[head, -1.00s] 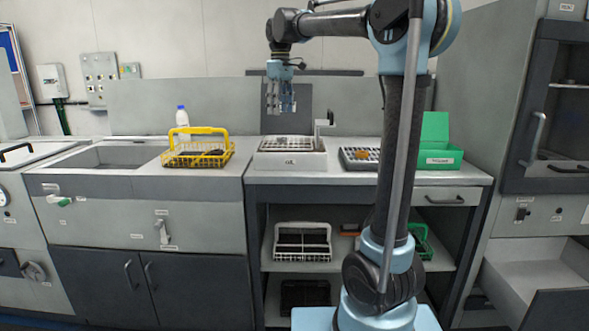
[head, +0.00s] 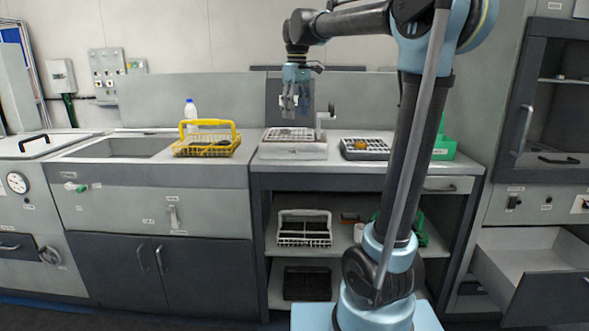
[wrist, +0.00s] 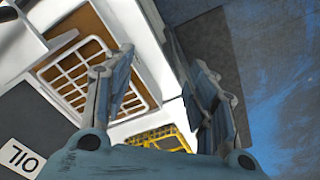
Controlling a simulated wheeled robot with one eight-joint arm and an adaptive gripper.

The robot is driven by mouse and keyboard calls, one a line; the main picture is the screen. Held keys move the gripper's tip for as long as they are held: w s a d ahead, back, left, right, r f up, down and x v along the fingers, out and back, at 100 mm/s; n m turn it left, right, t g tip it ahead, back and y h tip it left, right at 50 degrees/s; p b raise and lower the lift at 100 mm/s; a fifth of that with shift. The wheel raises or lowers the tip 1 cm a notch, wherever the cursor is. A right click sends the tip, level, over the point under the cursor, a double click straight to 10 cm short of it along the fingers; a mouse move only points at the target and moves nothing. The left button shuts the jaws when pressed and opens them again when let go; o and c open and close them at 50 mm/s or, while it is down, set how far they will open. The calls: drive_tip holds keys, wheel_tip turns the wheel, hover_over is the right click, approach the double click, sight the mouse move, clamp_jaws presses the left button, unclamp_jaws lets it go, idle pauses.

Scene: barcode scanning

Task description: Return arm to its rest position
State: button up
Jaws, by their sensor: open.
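My gripper (head: 291,103) hangs from my raised arm above the back part of the counter, over the white scanning unit with the wire rack (head: 292,150). It points down, with its fingers apart and nothing between them. In the wrist view my gripper (wrist: 160,90) shows two spread fingers, with the white unit's grid rack (wrist: 85,70) beyond the left finger. Part of the yellow basket (wrist: 160,138) shows below, between the fingers.
The yellow wire basket (head: 207,147) and a white bottle (head: 191,112) stand on the counter left of the white unit. A green box (head: 444,148) stands further right. A white rack (head: 304,236) is on the shelf below.

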drive_tip(key=s+d+f+m+t, duration=0.1)
drive_tip(key=s+d+f+m, duration=0.4)
drive_tip(key=s+d+f, duration=0.8)
drive_tip(key=s+d+f+m, duration=0.2)
drive_tip(key=s+f, duration=0.6)
drive_tip(key=f, duration=0.2)
drive_tip(key=s+d+f+m+t, duration=0.1)
drive_tip(key=s+d+f+m, duration=0.1)
drive_tip(key=s+f, duration=0.6)
drive_tip(key=shift+d+f, duration=0.85)
drive_tip(key=shift+f, duration=0.05)
